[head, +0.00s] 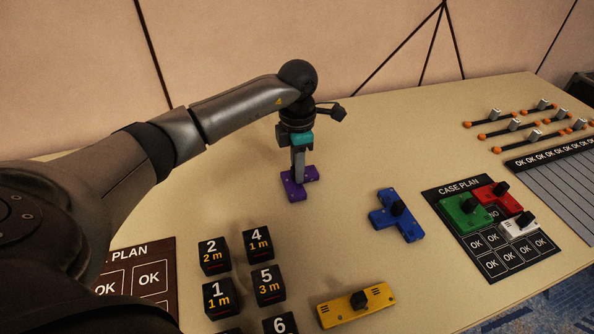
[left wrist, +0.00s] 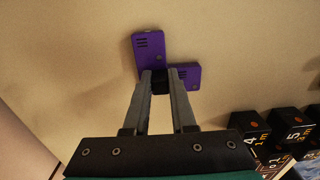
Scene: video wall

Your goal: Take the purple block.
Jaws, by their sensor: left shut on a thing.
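The purple block (head: 290,189) is at the back middle of the table in the head view. It is made of joined square parts with a dark knob. My left gripper (head: 298,178) points down over it and is shut on its knob. In the left wrist view the purple block (left wrist: 150,48) shows beyond the fingertips, and the left gripper (left wrist: 160,80) has its two fingers on either side of the dark knob. I cannot tell whether the block touches the table. My right gripper is in neither view.
A blue block (head: 408,226) and a yellow block (head: 372,297) lie to the right. Black numbered cubes (head: 214,256) stand in front. A case plan board (head: 492,262) holds green, red and white blocks. Rods with orange ends (head: 497,133) lie at the far right.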

